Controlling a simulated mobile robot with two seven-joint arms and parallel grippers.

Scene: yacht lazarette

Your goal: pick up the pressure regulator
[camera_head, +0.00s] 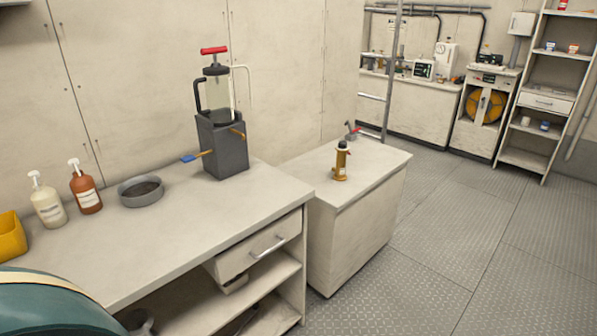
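A brass-coloured upright fitting with a dark top (340,162) stands on the low cabinet (345,235) right of the bench; it looks like the pressure regulator, though I cannot be sure at this size. Nothing touches it in view. Behind it on the same cabinet top is a small grey and red item (353,133), too small to make out. Neither of my grippers shows in the head view.
The near bench (200,235) holds a grey pump-like device with a red handle (222,145), a round grey dish (141,191), two pump bottles and a yellow bin (11,237). Its drawer (255,254) is slightly open. The floor (440,260) on the right is clear.

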